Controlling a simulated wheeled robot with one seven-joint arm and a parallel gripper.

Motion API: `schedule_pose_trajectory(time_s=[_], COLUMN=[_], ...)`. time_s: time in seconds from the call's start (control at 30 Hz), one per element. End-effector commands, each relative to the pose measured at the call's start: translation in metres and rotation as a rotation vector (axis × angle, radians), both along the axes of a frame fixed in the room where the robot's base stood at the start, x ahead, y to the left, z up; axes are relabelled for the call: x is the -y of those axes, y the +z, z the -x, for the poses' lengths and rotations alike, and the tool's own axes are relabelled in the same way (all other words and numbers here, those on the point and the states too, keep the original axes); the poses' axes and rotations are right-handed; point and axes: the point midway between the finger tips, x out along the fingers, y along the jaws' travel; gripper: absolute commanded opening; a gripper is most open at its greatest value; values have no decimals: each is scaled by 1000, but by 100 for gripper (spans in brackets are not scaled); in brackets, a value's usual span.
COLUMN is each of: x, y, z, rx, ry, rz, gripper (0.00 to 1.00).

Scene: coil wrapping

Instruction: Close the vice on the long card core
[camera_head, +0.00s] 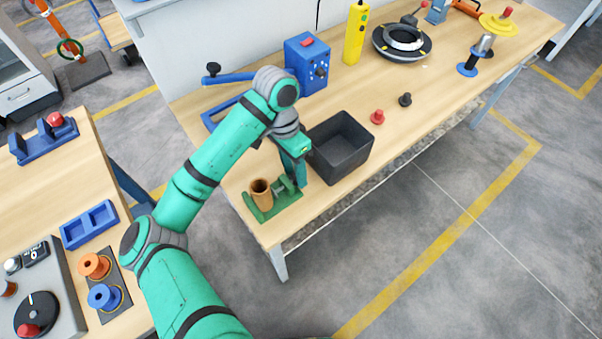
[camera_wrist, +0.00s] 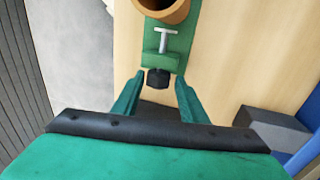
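The long card core (camera_head: 261,190), a brown tube, stands upright at the end of the green vice (camera_head: 282,204) near the bench's front left corner. In the wrist view the core (camera_wrist: 163,8) is cut off by the top edge. The vice (camera_wrist: 160,62) shows there with a silver T-shaped screw piece (camera_wrist: 165,37) beside the core and a black knob (camera_wrist: 158,78) on the near side. My gripper (camera_head: 299,182) points down at the vice's right end. In the wrist view my gripper (camera_wrist: 159,82) is open, its fingertips either side of the knob, with gaps visible.
A black open bin (camera_head: 340,147) stands just right of my gripper. A blue box (camera_head: 306,62) and a blue lever tool (camera_head: 228,80) are behind. A red knob (camera_head: 377,117) and a black knob (camera_head: 405,99) lie on the bench farther right. Bare bench lies left of the vice.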

Motion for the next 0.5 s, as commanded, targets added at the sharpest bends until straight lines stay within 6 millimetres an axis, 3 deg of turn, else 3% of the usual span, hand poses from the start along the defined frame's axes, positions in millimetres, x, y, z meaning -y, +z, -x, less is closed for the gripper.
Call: schedule_pose_trajectory(time_s=[0.2,0.5], x=[2,3], y=[2,2], z=[4,4], rx=[137,150], ry=[-1,0], rz=[-99,-109], gripper=[39,39])
